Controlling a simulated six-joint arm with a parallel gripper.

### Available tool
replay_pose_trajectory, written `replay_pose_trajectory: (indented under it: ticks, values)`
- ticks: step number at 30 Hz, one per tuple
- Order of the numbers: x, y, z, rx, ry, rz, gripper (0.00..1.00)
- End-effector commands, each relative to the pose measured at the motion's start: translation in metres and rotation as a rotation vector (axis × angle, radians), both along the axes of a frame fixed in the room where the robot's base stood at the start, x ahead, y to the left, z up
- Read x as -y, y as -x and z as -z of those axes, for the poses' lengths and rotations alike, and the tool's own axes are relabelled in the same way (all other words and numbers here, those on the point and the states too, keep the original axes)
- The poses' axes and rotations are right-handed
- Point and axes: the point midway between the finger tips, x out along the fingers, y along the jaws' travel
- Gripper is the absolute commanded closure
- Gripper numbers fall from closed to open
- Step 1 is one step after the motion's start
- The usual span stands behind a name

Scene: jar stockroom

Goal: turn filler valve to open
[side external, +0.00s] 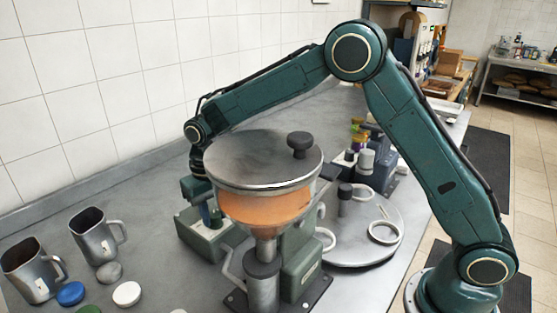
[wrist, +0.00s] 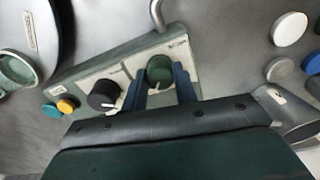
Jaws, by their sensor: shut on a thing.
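A round dark green knob (wrist: 160,67) sits on a pale control panel (wrist: 125,78) in the wrist view. My gripper (wrist: 160,82) has its two blue fingers on either side of this knob and is shut on it. A black knob (wrist: 103,94) with a white pointer mark sits to its left on the same panel. The panel's labels are too small to read. In the side view, the filler's hopper (side external: 262,205) holds orange content under a grey lid (side external: 250,160). There, the hopper partly hides my gripper at the control box (side external: 190,232).
Two metal mugs (side external: 30,270) (side external: 95,238) and several loose lids, one blue (side external: 70,294) and one white (side external: 127,294), stand at the left. A round turntable (side external: 375,252) with jars and rings lies right of the filler. A tiled wall (side external: 90,90) runs behind the bench.

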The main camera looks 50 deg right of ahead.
Motion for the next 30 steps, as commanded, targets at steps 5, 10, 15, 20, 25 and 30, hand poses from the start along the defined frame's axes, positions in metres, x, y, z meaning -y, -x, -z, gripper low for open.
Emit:
replay_pose_trajectory:
  ticks: [5, 10, 15, 20, 25, 30]
  values:
    - [-0.0001, 0.0001, -0.0018, 0.001, 0.0, 0.043, 0.94]
    - [-0.0001, 0.0001, -0.0019, 0.001, 0.0, 0.054, 0.94]
    - [-0.0002, 0.0, -0.002, 0.001, -0.001, 0.053, 0.94]
    - [-0.0002, 0.0001, -0.0018, 0.001, -0.001, 0.052, 0.58]
    - [-0.0002, 0.0, -0.0011, 0.001, 0.0, 0.052, 0.5]
    - [-0.0002, 0.0, -0.0009, 0.0, 0.0, 0.052, 0.5]
